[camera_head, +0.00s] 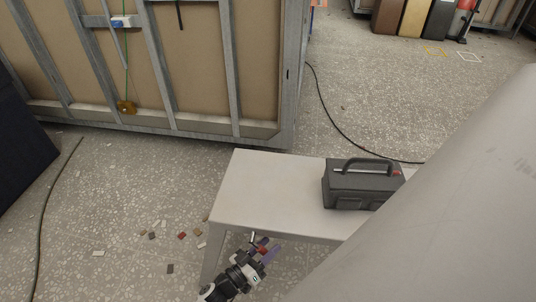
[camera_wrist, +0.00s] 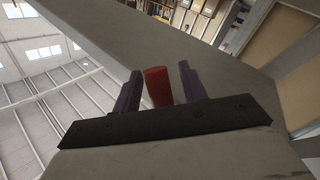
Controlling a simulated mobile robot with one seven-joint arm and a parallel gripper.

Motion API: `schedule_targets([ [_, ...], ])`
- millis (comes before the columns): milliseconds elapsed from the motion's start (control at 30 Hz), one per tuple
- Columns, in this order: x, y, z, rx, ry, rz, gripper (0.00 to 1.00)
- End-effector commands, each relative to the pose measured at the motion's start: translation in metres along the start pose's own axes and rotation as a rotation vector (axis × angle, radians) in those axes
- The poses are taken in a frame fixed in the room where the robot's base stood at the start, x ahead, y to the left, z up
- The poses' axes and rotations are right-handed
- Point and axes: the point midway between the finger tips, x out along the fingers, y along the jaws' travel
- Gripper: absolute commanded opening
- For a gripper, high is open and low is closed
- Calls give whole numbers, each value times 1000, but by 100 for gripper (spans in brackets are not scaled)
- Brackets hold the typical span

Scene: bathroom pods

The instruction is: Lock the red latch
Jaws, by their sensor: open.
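The red latch (camera_wrist: 158,87) shows in the wrist view as a short red bar between the two purple fingers of my gripper (camera_wrist: 160,88). A narrow gap shows on each side of it, so the fingers look open around it and not closed on it. In the head view my gripper (camera_head: 265,249) is at the bottom centre, beside the near edge of the white bench. A small red patch, likely the latch (camera_head: 263,250), shows at the fingers there. What the latch is mounted on is mostly hidden, and I cannot tell its locked state.
A grey toolbox (camera_head: 352,190) stands on the white bench (camera_head: 265,190). A framed panel (camera_head: 180,70) stands behind. A large pale surface (camera_head: 450,220) fills the right side. Small chips (camera_head: 182,236) and black cables (camera_head: 345,125) lie on the speckled floor.

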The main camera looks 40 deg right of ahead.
Motion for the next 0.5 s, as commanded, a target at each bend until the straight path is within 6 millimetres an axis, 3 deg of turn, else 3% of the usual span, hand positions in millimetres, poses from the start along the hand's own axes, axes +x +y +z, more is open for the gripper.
schedule_targets([
  [500, -107, -1, 0, 0, -2, -4, 42],
])
